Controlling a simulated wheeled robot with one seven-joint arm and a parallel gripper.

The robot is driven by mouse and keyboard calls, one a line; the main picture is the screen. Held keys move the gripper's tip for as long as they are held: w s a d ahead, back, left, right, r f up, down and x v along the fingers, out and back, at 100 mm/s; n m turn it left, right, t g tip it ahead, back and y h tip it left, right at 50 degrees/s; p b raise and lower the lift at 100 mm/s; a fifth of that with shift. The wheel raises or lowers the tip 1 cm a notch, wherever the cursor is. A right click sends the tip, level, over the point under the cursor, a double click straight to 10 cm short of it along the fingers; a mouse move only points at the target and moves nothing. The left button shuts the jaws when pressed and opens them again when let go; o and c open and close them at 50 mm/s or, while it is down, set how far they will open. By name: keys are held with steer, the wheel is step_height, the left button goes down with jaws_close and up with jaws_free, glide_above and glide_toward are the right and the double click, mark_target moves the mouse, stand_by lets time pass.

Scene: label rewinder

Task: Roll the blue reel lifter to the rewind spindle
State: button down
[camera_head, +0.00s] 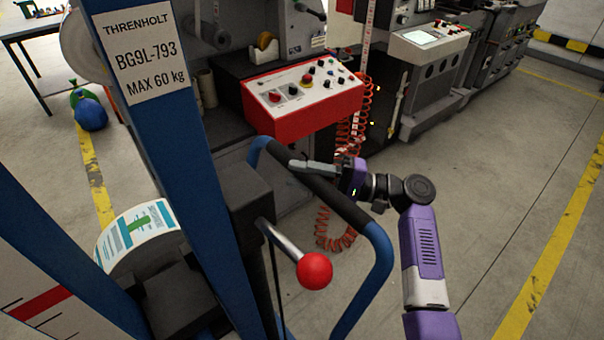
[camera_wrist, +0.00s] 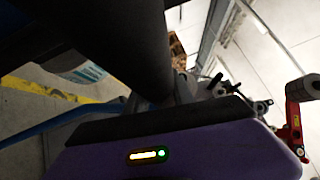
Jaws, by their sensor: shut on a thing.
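The blue reel lifter (camera_head: 165,110) stands close in front of me, with a blue mast and a label reading THRENHOLT BG9L-793 MAX 60 kg. Its blue tube handle (camera_head: 378,270) has a black grip (camera_head: 335,203). My gripper (camera_head: 318,170) is shut on this grip near its upper left end. In the wrist view the dark grip (camera_wrist: 130,50) runs up close in front of the gripper. A label reel (camera_head: 140,235) shows low behind the mast.
A red and white control panel (camera_head: 305,95) stands just beyond the handle, with a coiled red hose (camera_head: 345,130) beside it. A lever with a red knob (camera_head: 314,271) sticks out from the lifter. Blue and green bags (camera_head: 90,112) lie at left. The right floor is clear.

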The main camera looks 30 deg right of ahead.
steer(key=shift+w+r, duration=0.1)
steer(key=shift+r, duration=0.35)
steer(key=c, duration=1.1)
jaws_free()
steer(key=shift+f, duration=0.2)
steer(key=b+v, duration=0.1)
steer(key=v, duration=0.6)
steer(key=shift+s+d, duration=0.25)
steer(key=shift+d, duration=0.05)
steer(key=shift+f, duration=0.15)
